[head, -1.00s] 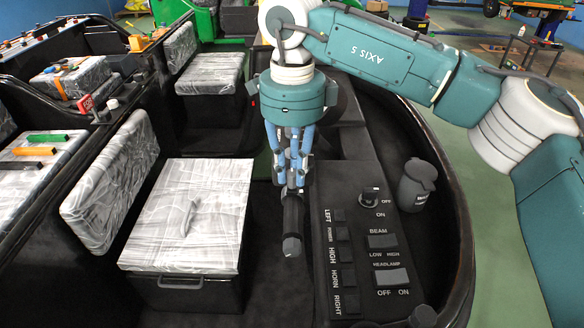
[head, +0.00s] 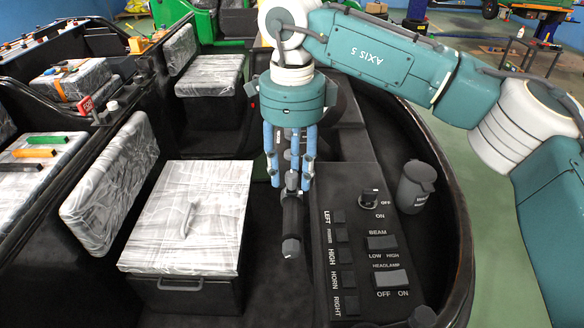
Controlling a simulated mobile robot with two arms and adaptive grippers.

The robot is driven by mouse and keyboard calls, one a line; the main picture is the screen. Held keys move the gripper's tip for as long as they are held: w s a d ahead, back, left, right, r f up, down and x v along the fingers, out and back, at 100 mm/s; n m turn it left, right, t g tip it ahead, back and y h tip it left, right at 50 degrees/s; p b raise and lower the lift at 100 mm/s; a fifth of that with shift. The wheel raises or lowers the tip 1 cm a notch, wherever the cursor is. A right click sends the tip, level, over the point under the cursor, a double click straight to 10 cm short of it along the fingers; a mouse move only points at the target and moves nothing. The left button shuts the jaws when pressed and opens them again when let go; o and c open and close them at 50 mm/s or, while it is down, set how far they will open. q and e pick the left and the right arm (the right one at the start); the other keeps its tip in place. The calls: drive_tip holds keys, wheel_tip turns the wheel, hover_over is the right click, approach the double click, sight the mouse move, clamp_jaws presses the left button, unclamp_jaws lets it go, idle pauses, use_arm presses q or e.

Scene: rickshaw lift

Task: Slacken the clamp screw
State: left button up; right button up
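My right gripper (head: 291,183) hangs down from its teal wrist, right of the seat box. Its blue fingers are spread apart, on either side of the upper end of a black handlebar with a dark grip (head: 292,225). A small grey piece shows between the fingers at the top of the bar. I cannot tell whether it is the clamp screw, nor whether the fingers touch it. The fingers and wrist hide what lies behind. My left gripper is not in view.
A black switch panel (head: 340,262) with labelled switches lies just right of the handlebar. A dark lidded cup (head: 415,185) stands beyond it. The plastic-wrapped seat box (head: 205,245) is to the left. The dark vehicle rim (head: 460,230) curves along the right.

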sight(292, 175)
wheel_tip(292, 175, up, 12)
idle(0.5)
